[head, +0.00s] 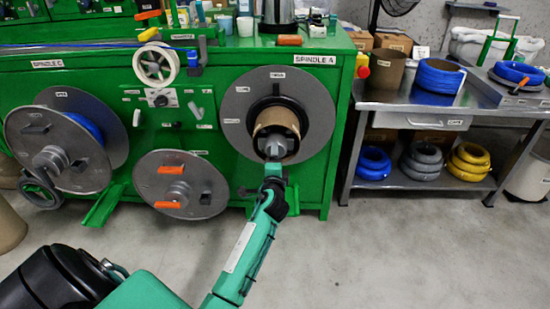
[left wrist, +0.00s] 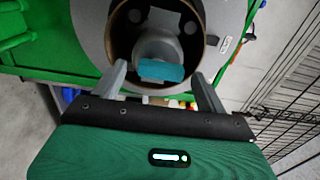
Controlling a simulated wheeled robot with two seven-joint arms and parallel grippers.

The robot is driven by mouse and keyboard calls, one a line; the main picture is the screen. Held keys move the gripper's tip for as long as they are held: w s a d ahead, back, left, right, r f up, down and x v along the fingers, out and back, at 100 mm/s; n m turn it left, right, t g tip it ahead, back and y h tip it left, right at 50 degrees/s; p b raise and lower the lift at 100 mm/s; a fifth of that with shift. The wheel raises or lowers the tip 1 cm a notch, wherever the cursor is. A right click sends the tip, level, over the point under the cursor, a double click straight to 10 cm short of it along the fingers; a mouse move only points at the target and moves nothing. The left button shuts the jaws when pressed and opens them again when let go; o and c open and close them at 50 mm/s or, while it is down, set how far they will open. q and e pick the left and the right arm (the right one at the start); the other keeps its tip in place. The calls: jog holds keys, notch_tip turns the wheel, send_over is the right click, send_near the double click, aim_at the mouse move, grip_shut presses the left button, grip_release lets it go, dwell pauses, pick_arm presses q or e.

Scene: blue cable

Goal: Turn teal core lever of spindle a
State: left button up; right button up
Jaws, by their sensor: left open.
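The teal core lever (left wrist: 161,71) sits on the grey hub (left wrist: 158,46) of spindle A in the left wrist view. Around it are a brown core tube and a grey flange disc (head: 236,113), with the SPINDLE A label above in the head view. My left gripper (left wrist: 163,90) is open, its two fingers reaching toward the hub, one on each side of the lever with gaps showing. In the head view my left gripper (head: 275,160) is in front of the lower part of the core and hides the lever there. My right gripper is not in view.
The green cabinet (head: 335,150) also carries the spindle C reel (head: 110,120) and a lower disc with orange levers (head: 205,185) at left. A steel bench (head: 395,100) with cable coils stands at right. The floor in front is clear.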

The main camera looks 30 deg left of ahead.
pick_arm(q)
jog(key=v, duration=1.2)
jog(key=shift+d+p, duration=0.15)
jog(key=shift+p, duration=0.2)
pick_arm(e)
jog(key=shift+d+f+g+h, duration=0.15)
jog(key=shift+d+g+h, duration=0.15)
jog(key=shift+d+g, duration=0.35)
pick_arm(q)
jog(key=shift+s, duration=0.1)
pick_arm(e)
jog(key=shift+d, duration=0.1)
